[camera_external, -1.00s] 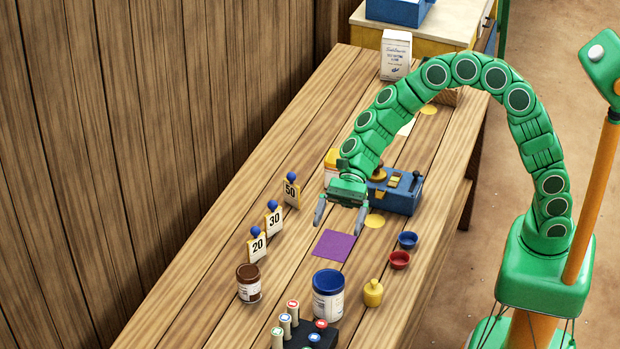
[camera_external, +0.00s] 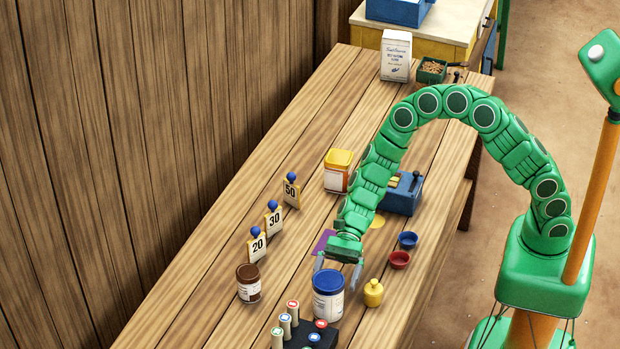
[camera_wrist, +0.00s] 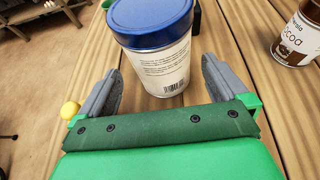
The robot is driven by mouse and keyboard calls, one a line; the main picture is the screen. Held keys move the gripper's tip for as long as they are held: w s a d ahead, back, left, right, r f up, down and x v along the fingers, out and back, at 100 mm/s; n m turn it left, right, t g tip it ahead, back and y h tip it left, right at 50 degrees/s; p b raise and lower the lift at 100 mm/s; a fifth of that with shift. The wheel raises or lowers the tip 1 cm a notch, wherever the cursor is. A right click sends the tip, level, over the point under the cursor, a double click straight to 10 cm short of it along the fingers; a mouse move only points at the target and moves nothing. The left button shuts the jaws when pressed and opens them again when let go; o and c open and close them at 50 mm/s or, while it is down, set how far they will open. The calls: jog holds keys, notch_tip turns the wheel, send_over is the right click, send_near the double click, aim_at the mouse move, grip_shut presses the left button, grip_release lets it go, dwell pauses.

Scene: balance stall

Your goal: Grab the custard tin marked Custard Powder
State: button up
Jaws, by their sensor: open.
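A white tin with a blue lid (camera_external: 328,305) stands upright at the near part of the wooden table. It also shows in the wrist view (camera_wrist: 160,62), with small print and a barcode facing me; no name is readable. A tin with a yellow lid (camera_external: 338,172) stands farther back, its label too small to read. I cannot tell which one is marked Custard Powder. My gripper (camera_external: 338,268) is open and empty, just behind the blue-lidded tin. In the wrist view my fingers (camera_wrist: 160,80) point toward that tin, one on each side of its lower front, with the tin apparently just beyond.
A brown-lidded cocoa tin (camera_external: 248,284) stands left of the blue-lidded tin, and a small yellow pot (camera_external: 373,293) right of it. A dark rack with several coloured-top pegs (camera_external: 305,335) is in front. Red (camera_external: 400,259) and blue cups (camera_external: 408,240) stand behind right.

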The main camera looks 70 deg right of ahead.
aim_at(323, 313)
jog(key=shift+x, duration=3.3)
jog(key=shift+w, duration=0.1)
jog(key=shift+c, duration=0.3)
jog(key=c, duration=0.9)
